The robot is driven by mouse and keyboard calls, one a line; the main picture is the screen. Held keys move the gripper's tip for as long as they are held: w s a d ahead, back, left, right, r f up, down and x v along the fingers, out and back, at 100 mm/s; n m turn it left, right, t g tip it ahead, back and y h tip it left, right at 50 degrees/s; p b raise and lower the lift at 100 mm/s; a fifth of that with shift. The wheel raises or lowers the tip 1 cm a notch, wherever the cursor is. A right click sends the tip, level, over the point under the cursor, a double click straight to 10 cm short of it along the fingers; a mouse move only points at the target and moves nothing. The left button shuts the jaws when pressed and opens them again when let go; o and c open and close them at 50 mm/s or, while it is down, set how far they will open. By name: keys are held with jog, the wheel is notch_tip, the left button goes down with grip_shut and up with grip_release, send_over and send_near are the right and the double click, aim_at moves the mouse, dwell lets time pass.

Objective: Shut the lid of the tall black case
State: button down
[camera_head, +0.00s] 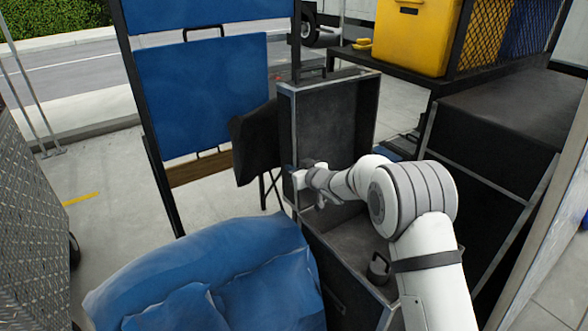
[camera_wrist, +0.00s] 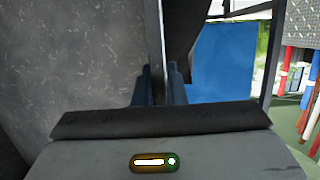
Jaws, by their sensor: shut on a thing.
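The tall black case (camera_head: 338,287) stands open in the middle of the head view, left of my arm. Its lid (camera_head: 352,118) stands upright at the far side, its dark inner face towards me and a pale metal edge around it. My gripper (camera_head: 297,178) is at the lid's left edge, low down. In the wrist view, the lid's inner face (camera_wrist: 75,60) fills the left side. Its edge runs between my two dark blue fingers (camera_wrist: 158,88), which are shut on it. The fingertips are partly hidden behind the gripper body.
A blue quilted cover (camera_head: 215,275) lies in front, left of the case. Blue panels (camera_head: 205,90) in a dark frame stand behind left. A dark grey box (camera_head: 500,120) and a yellow case (camera_head: 412,38) are at the right and back. Open floor lies at the left.

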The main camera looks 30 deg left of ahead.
jog(key=shift+s, duration=0.2)
jog(key=shift+f+b+v, duration=0.15)
jog(key=shift+f+v, duration=0.05)
jog(key=shift+v, duration=0.7)
jog(key=shift+f+b+v, duration=0.15)
jog(key=shift+v, duration=0.75)
jog(key=shift+s+d, duration=0.15)
jog(key=shift+d, duration=0.05)
jog(key=shift+s+d+f+b, duration=0.15)
jog(key=shift+s+d+b, duration=0.2)
jog(key=shift+d, duration=0.4)
jog(key=shift+s+d+f+b, duration=0.1)
jog(key=shift+s+d+b, duration=0.1)
jog(key=shift+s+d, duration=0.4)
jog(key=shift+w+d, duration=0.15)
jog(key=shift+d, duration=0.05)
jog(key=shift+s+d+f+b, duration=0.25)
jog(key=shift+s+d, duration=0.05)
jog(key=shift+d, duration=0.25)
jog(key=shift+s+d+f+b, duration=0.25)
jog(key=shift+s+d, duration=0.05)
jog(key=shift+d, duration=0.2)
jog(key=shift+s+d+f+b, duration=0.25)
jog(key=shift+d, duration=0.3)
